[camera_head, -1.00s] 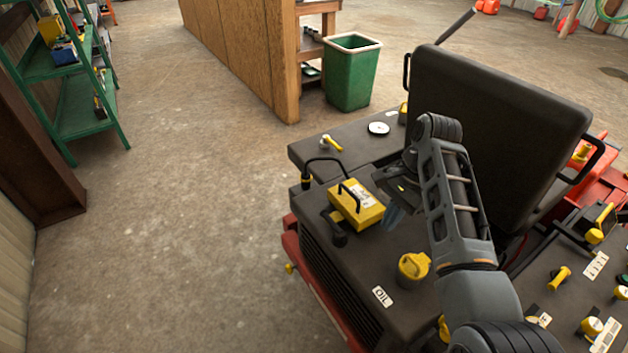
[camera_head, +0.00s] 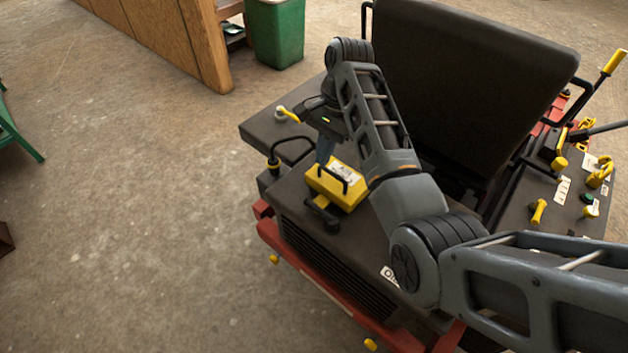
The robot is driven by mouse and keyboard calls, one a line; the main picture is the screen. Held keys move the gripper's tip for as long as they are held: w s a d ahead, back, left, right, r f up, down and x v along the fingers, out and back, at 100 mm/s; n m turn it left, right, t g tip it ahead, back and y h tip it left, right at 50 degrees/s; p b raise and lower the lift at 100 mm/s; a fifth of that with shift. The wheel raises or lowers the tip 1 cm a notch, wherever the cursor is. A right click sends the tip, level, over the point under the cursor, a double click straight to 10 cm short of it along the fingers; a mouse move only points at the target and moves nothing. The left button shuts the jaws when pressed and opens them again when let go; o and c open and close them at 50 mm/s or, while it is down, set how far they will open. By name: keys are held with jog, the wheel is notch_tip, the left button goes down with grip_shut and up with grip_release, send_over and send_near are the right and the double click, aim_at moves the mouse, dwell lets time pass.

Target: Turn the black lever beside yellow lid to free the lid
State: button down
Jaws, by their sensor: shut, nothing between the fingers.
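The yellow lid (camera_head: 351,195) is a boxy cover with a black carry handle and a pale label, on top of the dark machine hood. The black lever (camera_head: 325,217) lies at the lid's near left side, with a rounded end; a bit of yellow shows beside it. My gripper (camera_head: 323,160) points down at the lid's far left corner, with its bluish fingers shut and empty. I cannot tell whether the fingertips touch the lid. The lever's black end is clear of my gripper.
A black hose (camera_head: 290,140) curves up just left of my gripper. The raised dark seat or cover (camera_head: 470,70) stands behind my arm. A control panel (camera_head: 515,213) with yellow levers is at the right. A green bin (camera_head: 277,35) stands behind. Floor at left is open.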

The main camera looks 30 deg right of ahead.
aim_at(316, 187)
jog(key=x, duration=1)
jog(key=shift+s, duration=0.15)
jog(key=shift+a, duration=0.15)
